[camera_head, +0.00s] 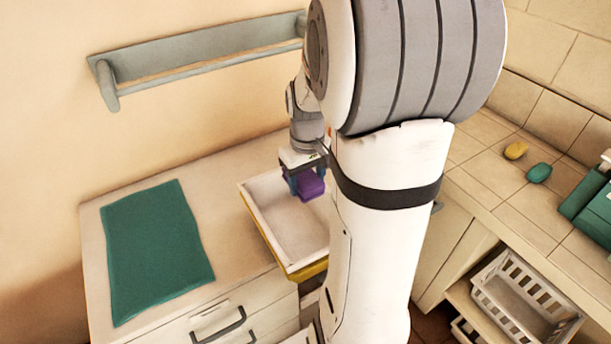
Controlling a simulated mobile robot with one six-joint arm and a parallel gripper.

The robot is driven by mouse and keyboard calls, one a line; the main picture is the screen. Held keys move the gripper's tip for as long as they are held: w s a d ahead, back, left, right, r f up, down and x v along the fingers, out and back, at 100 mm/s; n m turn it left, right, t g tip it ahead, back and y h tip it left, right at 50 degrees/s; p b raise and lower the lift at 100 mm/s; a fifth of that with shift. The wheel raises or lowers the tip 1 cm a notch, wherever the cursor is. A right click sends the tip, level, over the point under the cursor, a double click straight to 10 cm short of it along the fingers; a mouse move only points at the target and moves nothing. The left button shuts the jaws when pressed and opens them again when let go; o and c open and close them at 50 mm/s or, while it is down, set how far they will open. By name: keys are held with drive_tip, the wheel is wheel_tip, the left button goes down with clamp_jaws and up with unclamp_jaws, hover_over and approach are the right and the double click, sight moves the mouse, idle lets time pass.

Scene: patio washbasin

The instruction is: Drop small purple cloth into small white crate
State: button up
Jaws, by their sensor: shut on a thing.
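My gripper (303,185) is shut on a small purple cloth (310,187), which looks like a folded block between the blue fingers. It hangs above a tray (262,232) that is white inside and yellow outside, on the left counter. I cannot tell the exact height of the cloth over the tray floor. A white slatted crate (512,323) stands on a shelf at the lower right, well away from my gripper. Part of another white slatted crate (463,331) shows lower down beside it. My arm hides part of the tray's right side.
A green mat (155,250) lies on the left counter (235,185). A grey rail (200,52) is on the wall behind. The tiled counter (485,175) at right holds a yellow soap (515,150), a green soap (539,173) and green containers (583,196). My arm fills the middle.

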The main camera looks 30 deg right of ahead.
sight(307, 180)
wheel_tip(307, 180, down, 2)
drive_tip(key=shift+f+b, duration=0.1)
drive_tip(key=shift+b, duration=0.35)
drive_tip(key=shift+s, duration=0.1)
drive_tip(key=o, duration=1)
drive_tip(key=shift+o, duration=0.2)
wheel_tip(307, 180, up, 8)
drive_tip(key=shift+b, duration=0.4)
